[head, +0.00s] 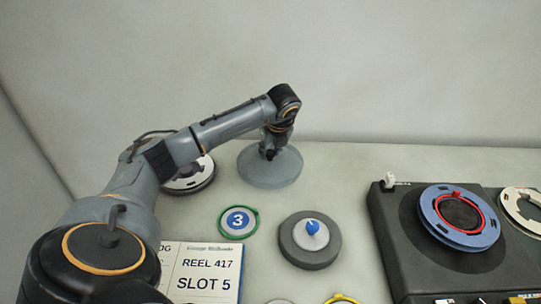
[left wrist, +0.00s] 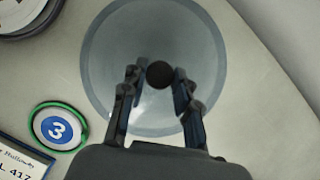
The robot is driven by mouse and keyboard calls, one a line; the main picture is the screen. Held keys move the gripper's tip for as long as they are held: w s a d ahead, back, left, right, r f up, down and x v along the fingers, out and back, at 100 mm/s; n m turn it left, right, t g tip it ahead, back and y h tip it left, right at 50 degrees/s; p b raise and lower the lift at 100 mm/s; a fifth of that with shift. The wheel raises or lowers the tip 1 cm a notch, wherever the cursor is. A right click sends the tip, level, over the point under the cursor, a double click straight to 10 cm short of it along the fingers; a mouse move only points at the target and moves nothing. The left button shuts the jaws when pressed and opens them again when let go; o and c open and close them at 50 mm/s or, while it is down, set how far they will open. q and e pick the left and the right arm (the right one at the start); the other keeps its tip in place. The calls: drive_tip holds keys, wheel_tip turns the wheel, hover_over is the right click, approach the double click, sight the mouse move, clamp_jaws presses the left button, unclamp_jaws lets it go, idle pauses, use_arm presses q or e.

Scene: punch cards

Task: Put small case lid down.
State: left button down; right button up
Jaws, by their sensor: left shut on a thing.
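The small case lid (head: 270,171) is a round, translucent grey-blue disc at the back of the table, left of centre. It also shows in the left wrist view (left wrist: 154,115), with a dark round knob (left wrist: 159,74) at its middle. My left gripper (head: 269,152) points down over the lid's centre. In the left wrist view, its two fingers (left wrist: 158,80) stand on either side of the knob and are shut on it. I cannot tell whether the lid touches the table. My right gripper is in neither view.
A dark reel (head: 190,180) lies close left of the lid. A green-ringed disc marked 3 (head: 239,221), a grey disc with a blue knob (head: 309,247) and a label card (head: 212,266) lie in front. A black machine with a blue reel (head: 459,217) stands right.

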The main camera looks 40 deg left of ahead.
use_arm(q)
drive_tip(key=shift+s+f, duration=0.1)
drive_tip(key=shift+f, duration=1.25)
drive_tip(key=c, duration=1)
unclamp_jaws()
drive_tip(key=v, duration=1.2)
drive_tip(key=shift+r, duration=0.15)
